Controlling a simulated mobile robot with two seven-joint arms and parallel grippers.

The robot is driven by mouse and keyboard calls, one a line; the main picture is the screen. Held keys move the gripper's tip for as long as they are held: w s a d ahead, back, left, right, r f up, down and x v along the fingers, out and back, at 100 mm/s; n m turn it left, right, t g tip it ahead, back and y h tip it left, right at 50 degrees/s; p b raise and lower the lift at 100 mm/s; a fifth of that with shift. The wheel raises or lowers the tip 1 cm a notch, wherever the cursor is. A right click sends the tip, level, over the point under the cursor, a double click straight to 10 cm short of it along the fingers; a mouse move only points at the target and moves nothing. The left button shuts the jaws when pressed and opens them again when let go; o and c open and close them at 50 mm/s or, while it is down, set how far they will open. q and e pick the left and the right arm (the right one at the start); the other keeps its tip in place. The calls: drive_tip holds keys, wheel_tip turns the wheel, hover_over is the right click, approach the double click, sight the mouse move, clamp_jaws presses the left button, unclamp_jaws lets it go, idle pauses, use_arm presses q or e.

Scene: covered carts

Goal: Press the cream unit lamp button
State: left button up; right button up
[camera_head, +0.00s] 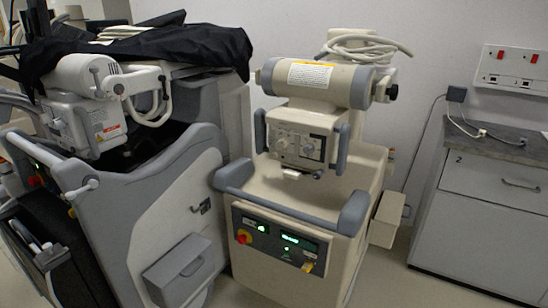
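The cream unit (260,281) stands in the middle of the head view, a mobile cart with grey bumpers and handles. Its cylindrical head (330,82) lies across the top with a yellow-and-white label. Below hangs a cream box (300,137) with knobs on its front face and a grey handle on each side. The lower control panel (280,240) has green lit displays, a red knob on a yellow base and a yellow tag. The lamp button is too small to tell apart from the other controls. Neither of my grippers is in view.
A grey-and-white cart (165,215) stands close on the left, with a black cover (190,45) draped over it. A cabinet (490,222) with a grey counter stands at the right. Some floor shows between unit and cabinet.

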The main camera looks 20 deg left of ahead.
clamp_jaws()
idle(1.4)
